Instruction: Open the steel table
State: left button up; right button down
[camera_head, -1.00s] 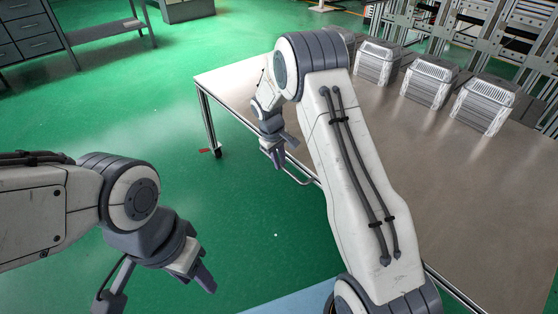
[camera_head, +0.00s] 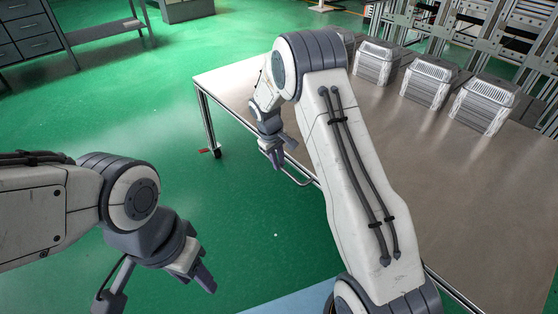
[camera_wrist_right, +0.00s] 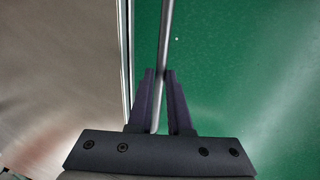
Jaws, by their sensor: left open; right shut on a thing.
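The steel table (camera_head: 450,190) has a brushed metal top and fills the right half of the head view. A thin rail handle (camera_head: 301,180) runs along its near left edge; it also shows as a round bar (camera_wrist_right: 165,45) in the right wrist view, beside the table's edge. My right gripper (camera_head: 277,163) is at this handle. In the wrist view its fingers (camera_wrist_right: 160,75) are shut around the bar, one on each side. My left gripper (camera_head: 208,284) is open and empty over the green floor, apart from the table. My right arm hides part of the tabletop and edge.
Several ribbed grey metal boxes (camera_head: 428,82) stand in a row at the table's far side. Metal racks (camera_head: 500,30) stand behind them. A grey drawer cabinet (camera_head: 30,38) and a bench are at the far left. The green floor (camera_head: 150,110) left of the table is clear.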

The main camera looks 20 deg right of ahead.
jog(key=s+a+p, duration=0.1)
jog(key=s+a, duration=0.3)
jog(key=a, duration=0.8)
jog(key=shift+s+a+p, duration=0.35)
jog(key=shift+s, duration=0.05)
jog(key=shift+a, duration=0.1)
jog(key=c, duration=0.8)
grip_release()
jog(key=shift+a, duration=0.1)
jog(key=shift+c, duration=0.2)
jog(key=shift+r, duration=0.1)
notch_tip(320, 180, up, 10)
jog(key=a+p, duration=0.2)
jog(key=p, duration=0.1)
jog(key=shift+s, duration=0.35)
